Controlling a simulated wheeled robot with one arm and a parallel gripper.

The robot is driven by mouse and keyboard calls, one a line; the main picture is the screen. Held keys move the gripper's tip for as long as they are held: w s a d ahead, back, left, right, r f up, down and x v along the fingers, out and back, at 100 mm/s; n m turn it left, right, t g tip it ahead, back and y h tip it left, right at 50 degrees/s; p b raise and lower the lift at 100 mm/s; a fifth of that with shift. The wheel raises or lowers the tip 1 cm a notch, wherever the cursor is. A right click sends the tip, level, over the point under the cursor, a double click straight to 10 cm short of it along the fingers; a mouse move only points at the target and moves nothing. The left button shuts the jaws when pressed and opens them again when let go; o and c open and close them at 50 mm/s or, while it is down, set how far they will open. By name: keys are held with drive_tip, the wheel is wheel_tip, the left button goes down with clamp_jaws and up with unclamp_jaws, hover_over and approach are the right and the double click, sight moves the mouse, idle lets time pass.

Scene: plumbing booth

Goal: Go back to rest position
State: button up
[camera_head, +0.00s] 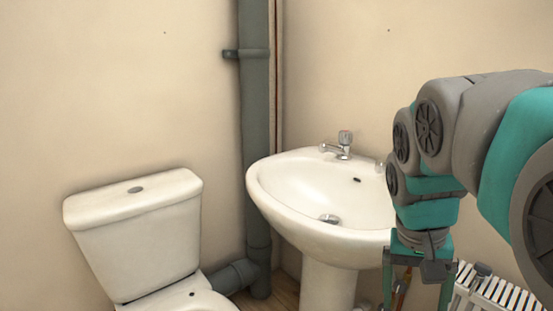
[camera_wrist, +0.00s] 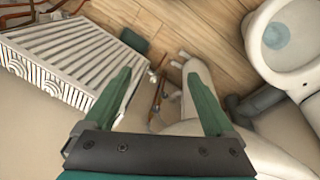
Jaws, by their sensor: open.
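My gripper (camera_head: 420,285) hangs pointing down at the right of the head view, in front of the right edge of the white sink (camera_head: 320,240). In the wrist view my gripper (camera_wrist: 160,95) shows two green fingers spread apart, with nothing held between them. Its fingertips reach over the gap between the radiator and the sink pedestal. In the head view the fingertips run down to the bottom edge of the picture and the arm hides part of the sink's right side.
A white radiator (camera_wrist: 70,55) is close beside the left finger, also at the lower right of the head view (camera_head: 500,292). A toilet (camera_head: 140,240) stands left of the sink. A grey pipe (camera_head: 255,110) runs up the corner. Wooden floor (camera_wrist: 150,30) shows between radiator and toilet.

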drive_tip(key=s+a+f+n+g+y, duration=0.1)
drive_tip(key=s+a+f+n, duration=0.3)
drive_tip(key=s+f, duration=1)
drive_tip(key=s+a+g, duration=0.1)
drive_tip(key=a, duration=0.2)
drive_tip(key=shift+f+y, duration=0.4)
